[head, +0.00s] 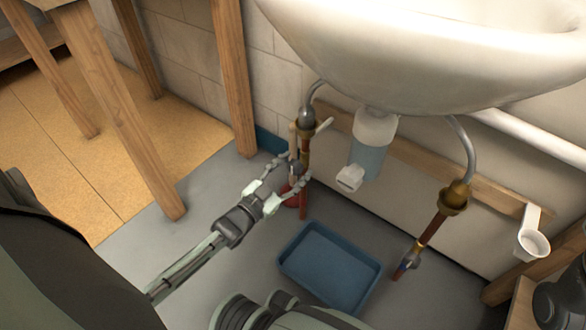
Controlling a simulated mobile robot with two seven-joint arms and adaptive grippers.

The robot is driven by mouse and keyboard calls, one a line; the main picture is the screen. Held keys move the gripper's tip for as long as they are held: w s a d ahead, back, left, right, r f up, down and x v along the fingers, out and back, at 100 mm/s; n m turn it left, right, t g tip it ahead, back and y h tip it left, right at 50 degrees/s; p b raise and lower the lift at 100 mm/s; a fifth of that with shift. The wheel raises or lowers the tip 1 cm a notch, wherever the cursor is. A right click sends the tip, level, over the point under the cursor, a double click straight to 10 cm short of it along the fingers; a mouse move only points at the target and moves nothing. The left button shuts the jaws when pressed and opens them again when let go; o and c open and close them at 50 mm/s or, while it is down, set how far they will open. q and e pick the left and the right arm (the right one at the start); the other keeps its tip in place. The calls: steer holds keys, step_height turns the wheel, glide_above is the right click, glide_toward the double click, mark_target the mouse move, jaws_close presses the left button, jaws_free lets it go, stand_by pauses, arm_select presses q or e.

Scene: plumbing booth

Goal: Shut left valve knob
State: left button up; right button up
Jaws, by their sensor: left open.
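The left pipe (304,150) runs down from a grey hose below the basin. My right gripper does not show.
The white sink (430,60) overhangs the pipes. A bottle trap (368,150) hangs at the middle. The right pipe (432,228) has its own valve (411,261). A blue tray (330,267) lies on the grey floor. Wooden legs (233,75) stand at left.

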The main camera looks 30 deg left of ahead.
arm_select(q)
steer(key=shift+c, duration=0.6)
steer(key=c, duration=1)
steer(key=shift+c, duration=0.2)
steer(key=shift+m, duration=0.4)
steer(key=m+p, duration=0.1)
steer(key=m, duration=0.2)
steer(key=m+p, duration=0.1)
steer(key=m, duration=0.3)
steer(key=shift+f+m, duration=0.1)
steer(key=shift+m, duration=0.2)
steer(key=m, duration=0.4)
steer(key=shift+d+f, duration=0.1)
steer(key=shift+m+b, duration=0.55)
steer(key=shift+m, duration=1.35)
